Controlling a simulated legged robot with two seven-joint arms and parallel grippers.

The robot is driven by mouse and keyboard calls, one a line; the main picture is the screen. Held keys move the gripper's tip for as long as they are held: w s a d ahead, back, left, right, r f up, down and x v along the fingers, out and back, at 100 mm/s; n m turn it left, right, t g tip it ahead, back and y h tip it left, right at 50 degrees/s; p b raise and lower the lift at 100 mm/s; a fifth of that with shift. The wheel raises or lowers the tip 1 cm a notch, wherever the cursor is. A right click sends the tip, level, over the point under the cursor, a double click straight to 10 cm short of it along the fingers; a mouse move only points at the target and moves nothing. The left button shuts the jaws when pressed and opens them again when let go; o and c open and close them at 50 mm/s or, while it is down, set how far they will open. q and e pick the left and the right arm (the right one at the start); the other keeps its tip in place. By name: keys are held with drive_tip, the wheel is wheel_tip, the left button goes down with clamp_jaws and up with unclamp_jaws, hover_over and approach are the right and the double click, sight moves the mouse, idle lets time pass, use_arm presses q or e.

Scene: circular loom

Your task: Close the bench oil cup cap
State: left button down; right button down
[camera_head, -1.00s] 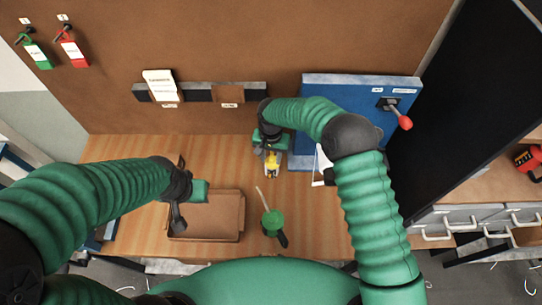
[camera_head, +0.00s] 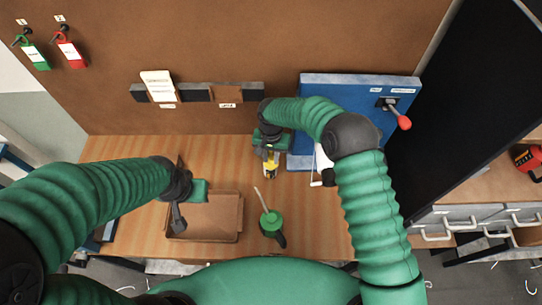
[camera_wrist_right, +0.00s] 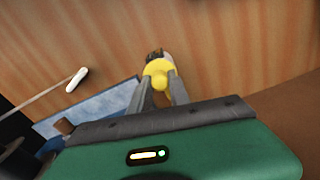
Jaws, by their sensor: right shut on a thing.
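The yellow oil cup cap (camera_head: 270,165) is at the bench behind the middle, below my right gripper (camera_head: 270,158). In the right wrist view the yellow rounded piece (camera_wrist_right: 158,78) sits between the two grey fingertips (camera_wrist_right: 157,84), which are shut on it. A small dark and pale part (camera_wrist_right: 155,55) shows just beyond it; whether this is the cup body I cannot tell. The fingers hide the cap's sides and hinge. My left gripper (camera_head: 198,190) hangs above the brown tray, apart from the cap; its fingertips do not show clearly.
The brown tray (camera_head: 240,214) lies at the left of the wooden bench (camera_head: 120,150). A green oil can (camera_head: 271,220) with a thin spout stands in front. A blue panel (camera_head: 350,95) with a red-knobbed lever (camera_head: 402,121) is behind right, with a white crank handle (camera_head: 318,184) below.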

sight(269, 158)
drive_tip(key=shift+w+a+r, duration=0.1)
drive_tip(key=shift+a, duration=0.05)
idle(0.4)
drive_tip(key=shift+a+b, duration=0.1)
drive_tip(key=shift+b, duration=0.45)
drive_tip(key=shift+m, duration=0.4)
drive_tip(key=shift+r, duration=0.1)
drive_tip(key=c, duration=1.4)
unclamp_jaws()
drive_tip(key=shift+o, duration=1)
drive_tip(key=shift+r, duration=0.15)
wheel_tip(269, 158, up, 16)
drive_tip(key=b, duration=0.4)
drive_tip(key=shift+a+r, duration=0.15)
drive_tip(key=shift+r, duration=0.05)
